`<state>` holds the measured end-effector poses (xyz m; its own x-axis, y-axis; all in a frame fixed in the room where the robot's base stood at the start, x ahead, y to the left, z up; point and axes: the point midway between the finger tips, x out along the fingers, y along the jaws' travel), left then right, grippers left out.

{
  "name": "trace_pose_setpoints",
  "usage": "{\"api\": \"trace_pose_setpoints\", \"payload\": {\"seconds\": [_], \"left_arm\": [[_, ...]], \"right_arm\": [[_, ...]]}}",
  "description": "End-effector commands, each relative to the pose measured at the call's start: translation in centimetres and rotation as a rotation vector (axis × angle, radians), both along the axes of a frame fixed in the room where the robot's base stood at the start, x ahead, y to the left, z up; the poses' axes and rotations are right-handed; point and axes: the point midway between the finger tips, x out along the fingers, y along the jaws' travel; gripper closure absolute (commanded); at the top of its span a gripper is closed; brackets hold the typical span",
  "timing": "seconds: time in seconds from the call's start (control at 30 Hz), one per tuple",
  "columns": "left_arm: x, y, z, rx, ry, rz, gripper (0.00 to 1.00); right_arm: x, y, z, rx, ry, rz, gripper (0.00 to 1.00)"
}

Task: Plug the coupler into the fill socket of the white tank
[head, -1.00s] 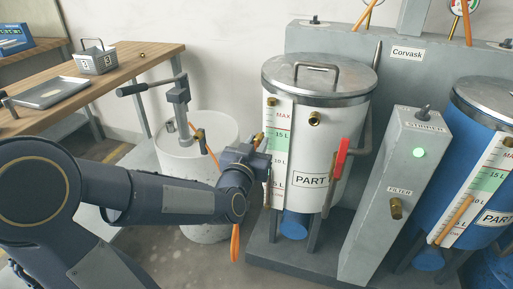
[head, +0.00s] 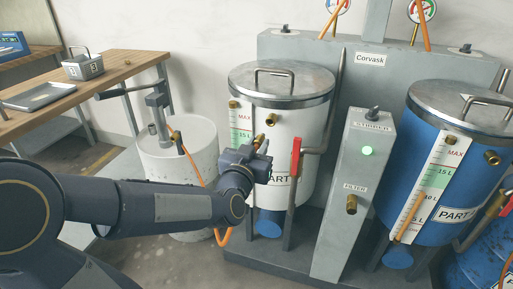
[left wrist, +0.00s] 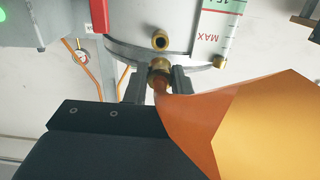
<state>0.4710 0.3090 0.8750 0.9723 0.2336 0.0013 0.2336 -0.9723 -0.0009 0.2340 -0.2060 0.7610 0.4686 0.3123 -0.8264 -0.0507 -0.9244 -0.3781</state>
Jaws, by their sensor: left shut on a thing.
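The white tank (head: 310,128) stands in the middle of the head view, marked PART, with a steel lid. Its brass socket (head: 271,119) is on the upper front. It also shows in the left wrist view (left wrist: 160,42). My left gripper (head: 263,152) is in front of the tank, a little below the socket. It is shut on the brass coupler (left wrist: 160,70), whose orange hose (left wrist: 195,115) fills much of the wrist view. The coupler's tip appears close to the socket and not in it. My right gripper is out of view.
A red-handled lever (head: 295,158) stands right of the left gripper. A grey filter post (head: 345,200) with a green light separates the white tank from the blue tank (head: 395,175). A pale drum (head: 180,165) with a pump stands left, beside a wooden bench (head: 95,95).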

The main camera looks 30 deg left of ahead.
Motion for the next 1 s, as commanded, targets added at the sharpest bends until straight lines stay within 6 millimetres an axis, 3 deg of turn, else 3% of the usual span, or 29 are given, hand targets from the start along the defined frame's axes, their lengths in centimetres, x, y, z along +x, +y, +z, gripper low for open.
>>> {"api": "trace_pose_setpoints", "payload": {"seconds": [0.5, 1.0], "left_arm": [[4.5, 1.1, 0.0, -0.001, 0.0, 0.0, 1.0], [5.3, 1.3, 0.0, -0.001, 0.0, 0.0, 1.0]], "right_arm": [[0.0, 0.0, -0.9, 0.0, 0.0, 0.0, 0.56], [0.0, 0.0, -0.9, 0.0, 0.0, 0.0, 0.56]]}}
